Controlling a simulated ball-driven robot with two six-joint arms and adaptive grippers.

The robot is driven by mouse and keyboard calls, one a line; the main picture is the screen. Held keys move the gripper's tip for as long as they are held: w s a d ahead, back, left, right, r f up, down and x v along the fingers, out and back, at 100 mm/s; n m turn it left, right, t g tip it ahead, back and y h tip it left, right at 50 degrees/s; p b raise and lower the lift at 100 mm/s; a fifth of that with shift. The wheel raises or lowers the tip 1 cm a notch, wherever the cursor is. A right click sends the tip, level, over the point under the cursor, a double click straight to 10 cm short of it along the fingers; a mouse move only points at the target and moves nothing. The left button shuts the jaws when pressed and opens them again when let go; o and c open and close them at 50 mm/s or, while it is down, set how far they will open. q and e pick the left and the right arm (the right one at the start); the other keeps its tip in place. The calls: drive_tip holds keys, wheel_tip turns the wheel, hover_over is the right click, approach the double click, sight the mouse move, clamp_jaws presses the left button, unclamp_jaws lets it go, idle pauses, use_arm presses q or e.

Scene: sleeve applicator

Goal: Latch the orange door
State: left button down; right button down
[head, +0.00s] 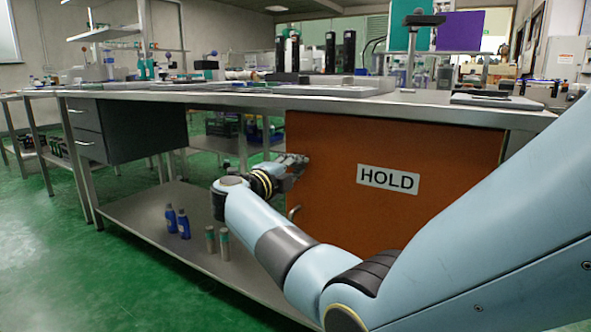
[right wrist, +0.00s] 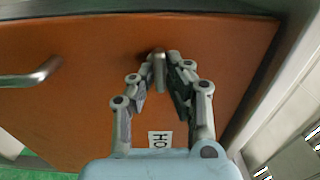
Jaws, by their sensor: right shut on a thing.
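The orange door (head: 340,150) bears a white HOLD label (head: 388,180) and hangs under the front of the workbench, its top edge close beneath the worktop. It also fills much of the right wrist view (right wrist: 80,110). My right gripper (head: 297,160) is at the door's upper left part in the head view. In the right wrist view my right gripper (right wrist: 160,75) is shut on a small grey metal latch piece (right wrist: 158,66) standing out from the door. A curved metal handle (right wrist: 35,75) is apart from the fingers. My left gripper is not in view.
The steel workbench top (head: 250,97) runs above the door. On the lower shelf (head: 140,215), left of the door, stand blue bottles (head: 178,221) and small grey-green containers (head: 217,243). A dark drawer unit (head: 130,130) hangs at left. Green floor is free in front.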

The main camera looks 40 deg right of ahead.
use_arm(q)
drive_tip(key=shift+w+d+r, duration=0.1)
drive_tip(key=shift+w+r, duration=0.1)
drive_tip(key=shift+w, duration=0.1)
use_arm(e)
drive_tip(key=c, duration=1.4)
unclamp_jaws()
drive_tip(key=shift+o, duration=0.2)
drive_tip(key=v, duration=0.7)
drive_tip(key=shift+a, duration=0.2)
drive_tip(key=shift+f, duration=0.1)
